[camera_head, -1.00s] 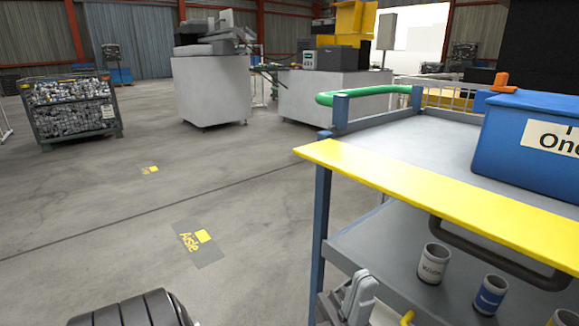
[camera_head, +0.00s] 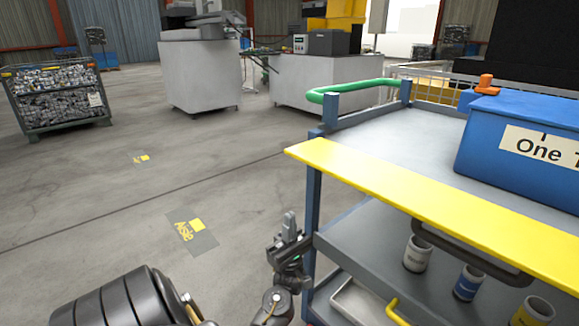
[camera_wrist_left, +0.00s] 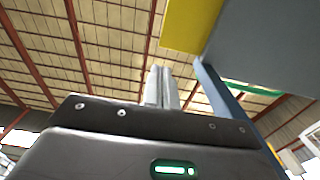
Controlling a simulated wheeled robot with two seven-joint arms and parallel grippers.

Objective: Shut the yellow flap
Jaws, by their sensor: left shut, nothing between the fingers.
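The yellow flap (camera_head: 420,193) is a long flat panel along the near edge of the cart's top shelf, sticking out toward me. A dark handle (camera_head: 468,254) shows beneath it. My left gripper (camera_head: 290,222) is shut and empty, fingers pointing up, beside the cart's near left post and below the flap's left end. It does not appear to touch the flap. In the left wrist view the closed fingers (camera_wrist_left: 162,86) point up, with the flap's yellow underside (camera_wrist_left: 190,24) above and to the right. My right gripper is out of view.
The cart's top shelf (camera_head: 370,135) holds a blue box (camera_head: 480,152). Several cups, including a white one (camera_head: 417,254), stand on the lower shelf. A green rail (camera_head: 350,90) runs at the back left. The floor to the left is clear; a wire crate (camera_head: 60,100) stands far off.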

